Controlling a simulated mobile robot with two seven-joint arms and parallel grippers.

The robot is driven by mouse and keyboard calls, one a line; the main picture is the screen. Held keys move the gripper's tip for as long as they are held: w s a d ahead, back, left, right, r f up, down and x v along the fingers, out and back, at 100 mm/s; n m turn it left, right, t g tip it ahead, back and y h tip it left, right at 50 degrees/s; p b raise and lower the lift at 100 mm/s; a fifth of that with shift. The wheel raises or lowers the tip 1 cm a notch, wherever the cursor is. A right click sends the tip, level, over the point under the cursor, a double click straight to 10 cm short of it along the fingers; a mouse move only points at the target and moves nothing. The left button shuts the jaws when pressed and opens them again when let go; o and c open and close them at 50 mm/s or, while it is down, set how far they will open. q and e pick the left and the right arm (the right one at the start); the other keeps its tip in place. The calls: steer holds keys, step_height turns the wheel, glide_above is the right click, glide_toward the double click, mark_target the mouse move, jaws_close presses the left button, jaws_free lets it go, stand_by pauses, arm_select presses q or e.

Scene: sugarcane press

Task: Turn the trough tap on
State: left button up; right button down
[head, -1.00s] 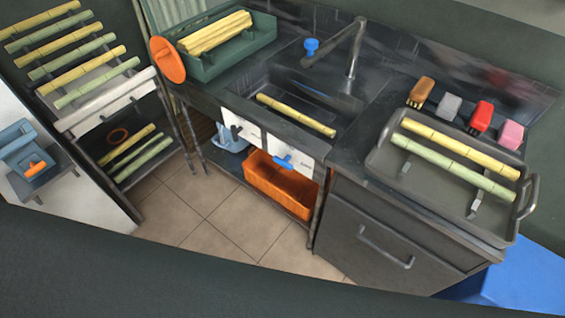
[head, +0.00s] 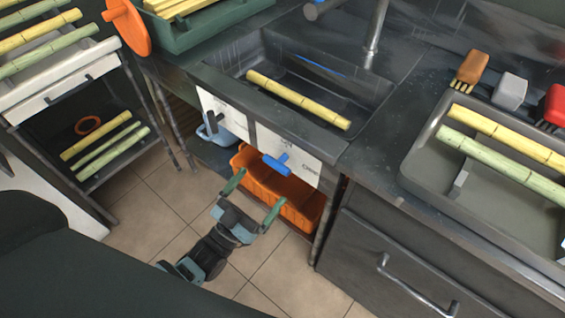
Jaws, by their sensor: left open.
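The dark trough (head: 368,100) is set in the counter, with one yellow cane (head: 298,100) lying in it. On its white front panel is a blue tap handle (head: 277,163), and left of it a dark handle (head: 213,122). A metal faucet (head: 374,35) rises behind the trough; its top is cut off by the frame. My left gripper (head: 261,187) is open and empty, its fingers pointing up toward the blue handle, just below it in the picture and apart from it. My right gripper is not in view.
An orange crate (head: 300,208) stands on the shelf under the trough, behind my left gripper. A grey tray (head: 420,160) with canes sits on the counter at right, with brushes (head: 510,91) behind it. A cane rack (head: 60,80) stands at left. The tiled floor (head: 140,215) is clear.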

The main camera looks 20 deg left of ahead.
mark_target(276, 163)
arm_select(q)
steer(key=shift+r, duration=0.15)
steer(key=x, duration=0.7)
steer(key=shift+w+d+r+p, duration=0.15)
steer(key=shift+w+p, duration=0.15)
steer(key=shift+w, duration=0.05)
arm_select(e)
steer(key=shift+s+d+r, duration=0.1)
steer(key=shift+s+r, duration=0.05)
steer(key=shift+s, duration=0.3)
arm_select(q)
steer(key=c, duration=0.7)
steer(key=shift+c, duration=0.8)
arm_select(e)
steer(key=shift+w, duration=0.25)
